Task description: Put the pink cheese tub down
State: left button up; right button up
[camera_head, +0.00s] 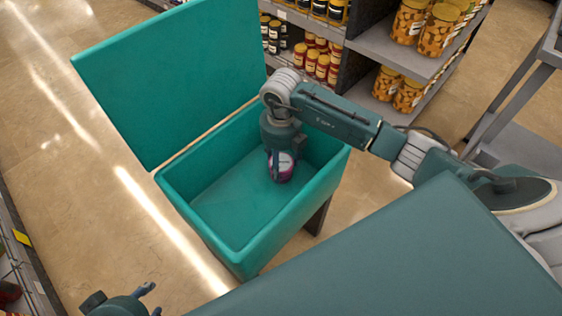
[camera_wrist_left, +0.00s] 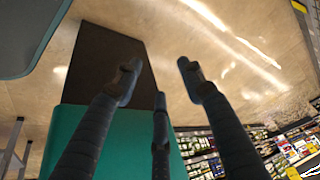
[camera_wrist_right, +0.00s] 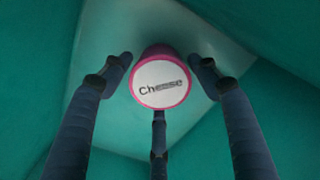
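The pink cheese tub (camera_wrist_right: 161,82), with a white face lettered "Cheese", is inside the teal box (camera_head: 215,205). In the head view the tub (camera_head: 281,167) shows low in the box, just below my right gripper (camera_head: 277,150). In the right wrist view the fingers of my right gripper (camera_wrist_right: 160,68) stand around the tub, with narrow gaps at its sides, and look open. I cannot tell whether the tub's underside touches the box floor. My left gripper (camera_head: 145,298) is empty and open at the lower left, outside the box; it also shows in the left wrist view (camera_wrist_left: 160,70).
The box has high walls, and its raised lid (camera_head: 170,75) stands at the back left. Shelves with jars (camera_head: 410,25) are behind the box. A grey rack (camera_head: 515,100) stands at the right. The box floor left of the tub is clear.

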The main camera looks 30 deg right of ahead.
aim_at(281, 162)
pick_arm(q)
jog(key=shift+s, duration=0.15)
pick_arm(e)
jog(key=shift+o, duration=0.4)
jog(key=shift+r, duration=0.15)
notch_tip(281, 162, up, 3)
jog(key=shift+w+f+p, duration=0.1)
jog(key=shift+f+p, duration=0.1)
jog(key=shift+p, duration=0.25)
pick_arm(q)
jog(key=shift+s+a+g+p, duration=0.2)
jog(key=shift+s+g+p, duration=0.25)
jog(key=shift+s, duration=0.2)
jog(key=shift+s+a+g+p, duration=0.2)
jog(key=shift+s+g+p, duration=0.15)
jog(key=shift+s+p, duration=0.25)
pick_arm(e)
notch_tip(281, 162, up, 9)
jog(key=shift+r, duration=0.2)
